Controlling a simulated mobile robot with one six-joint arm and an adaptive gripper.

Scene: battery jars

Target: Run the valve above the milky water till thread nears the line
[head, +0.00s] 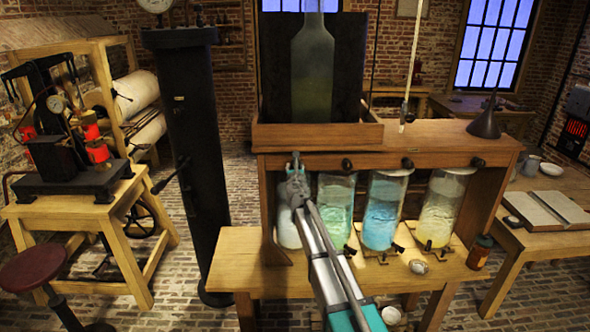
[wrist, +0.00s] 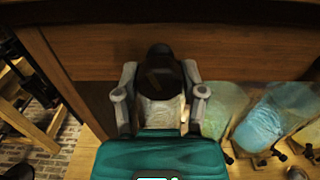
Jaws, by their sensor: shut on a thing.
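My gripper (head: 295,165) is at the rail above the leftmost jar, its arm reaching up from the lower front. In the wrist view its two fingers (wrist: 160,78) are shut on a black valve knob (wrist: 159,62) from both sides. The knob is hidden behind the gripper in the head view. The milky water jar (head: 288,228) stands below, partly covered by my arm; a pale part of it shows under the knob in the wrist view (wrist: 160,112). I cannot make out its water level, thread or line.
Green (head: 336,208), blue (head: 382,212) and yellow (head: 440,210) jars stand to the right, below black knobs (head: 347,164), (head: 407,162), (head: 478,162). A large bottle (head: 312,70) stands in the wooden tray above. A dark column (head: 190,150) rises at left.

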